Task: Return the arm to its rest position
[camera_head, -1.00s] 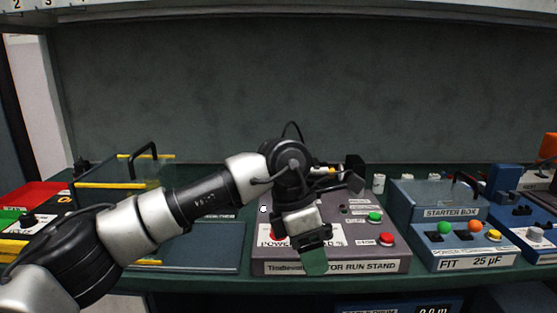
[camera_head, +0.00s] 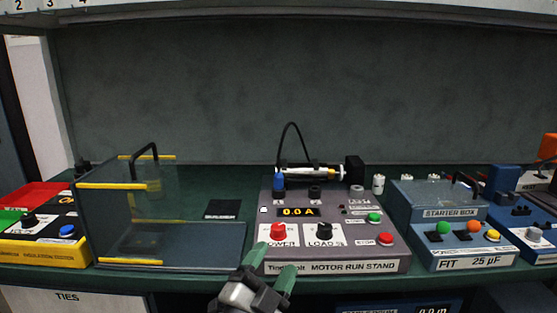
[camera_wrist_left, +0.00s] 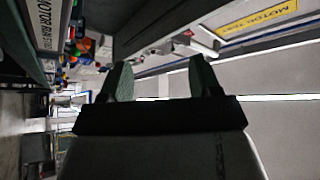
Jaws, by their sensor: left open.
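My left gripper (camera_head: 268,280) is at the bottom middle of the head view, in front of the bench edge and just below the motor run stand. Its two green-tipped fingers are apart with nothing between them. In the left wrist view the open fingers (camera_wrist_left: 160,80) point toward the bench front, also with nothing between them. The grey motor run stand (camera_head: 400,262) stands on the bench, with a red power knob (camera_head: 278,231), a black load knob (camera_head: 324,231) and a display reading 0.0 A (camera_head: 297,212). My right gripper is not in view.
A clear guard box with yellow edges (camera_head: 125,185) stands left of the stand. A yellow-fronted tester (camera_head: 45,252) is at far left. The blue starter box (camera_head: 450,212) is on the right. Shelf fronts lie below the bench, including one labelled TIES (camera_head: 68,298).

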